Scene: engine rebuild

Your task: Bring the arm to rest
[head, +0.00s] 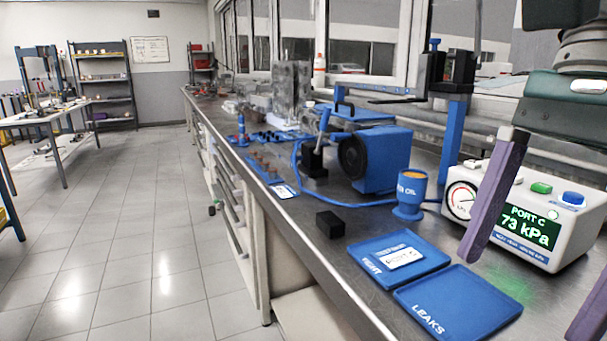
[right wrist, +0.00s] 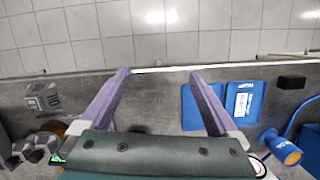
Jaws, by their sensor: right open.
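My right gripper (head: 525,300) comes in at the right of the head view, with its two purple fingers spread wide. In the right wrist view my right gripper (right wrist: 160,73) is open, with nothing between the fingers. It is over the bench near its front edge. One finger passes in front of the white pressure tester (head: 590,225), whose green display reads PORT C, 73 kPa. In the wrist view the other finger partly overlaps the LEAKS tray (right wrist: 190,118). My left gripper is in neither view.
The empty blue LEAKS tray (head: 465,300) lies beside another blue tray (head: 420,247) bearing a PORT C card (head: 400,258). A blue oil cup (head: 410,197), a black block (head: 330,224) and a blue machine (head: 380,160) stand on the bench. The floor (head: 150,230) at left is open.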

